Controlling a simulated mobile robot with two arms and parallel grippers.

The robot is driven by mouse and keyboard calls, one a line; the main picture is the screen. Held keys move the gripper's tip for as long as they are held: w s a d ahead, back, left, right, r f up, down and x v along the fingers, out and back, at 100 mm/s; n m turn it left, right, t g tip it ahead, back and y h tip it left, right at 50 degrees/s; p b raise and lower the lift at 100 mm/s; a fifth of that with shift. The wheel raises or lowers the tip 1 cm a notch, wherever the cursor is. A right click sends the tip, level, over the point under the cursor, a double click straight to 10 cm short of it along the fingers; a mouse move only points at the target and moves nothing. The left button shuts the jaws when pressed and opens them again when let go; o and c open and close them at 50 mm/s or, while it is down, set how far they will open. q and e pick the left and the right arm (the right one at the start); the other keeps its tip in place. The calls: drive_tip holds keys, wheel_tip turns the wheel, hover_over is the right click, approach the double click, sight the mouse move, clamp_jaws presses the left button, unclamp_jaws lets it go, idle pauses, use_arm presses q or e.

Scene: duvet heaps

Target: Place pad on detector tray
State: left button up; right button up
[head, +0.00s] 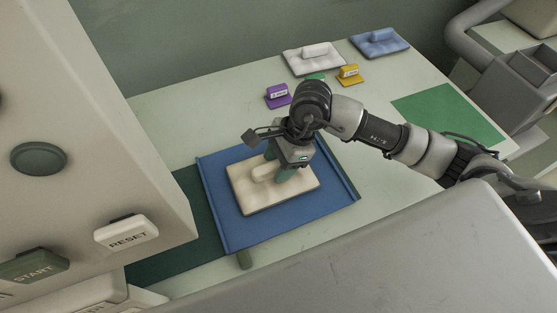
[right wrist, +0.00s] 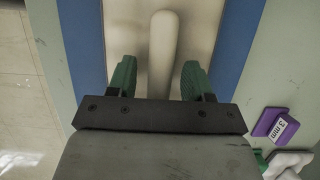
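A cream cushioned pad (head: 248,199) with a rounded bar handle (head: 263,173) lies on the blue detector tray (head: 224,240). My right gripper (head: 279,165) is above the pad, pointing down at the handle. In the right wrist view, the green fingers of my right gripper (right wrist: 158,68) stand apart, one on each side of the handle (right wrist: 163,45). A gap shows at the left finger; the right finger is close to the handle, and I cannot tell if it touches. My left gripper is not in view.
A white pad (head: 314,62) and a blue pad (head: 380,43) lie at the back of the table. Purple (head: 278,95) and yellow (head: 348,75) labelled blocks stand before them. A green mat (head: 447,117) lies right. A panel with a RESET button (head: 126,233) stands left.

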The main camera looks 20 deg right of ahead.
drive_tip(key=shift+r, duration=0.25)
drive_tip(key=shift+d+r, duration=0.2)
drive_tip(key=shift+r, duration=0.1)
drive_tip(key=b+v, duration=0.1)
drive_tip(key=v, duration=1)
drive_tip(key=shift+s, duration=0.1)
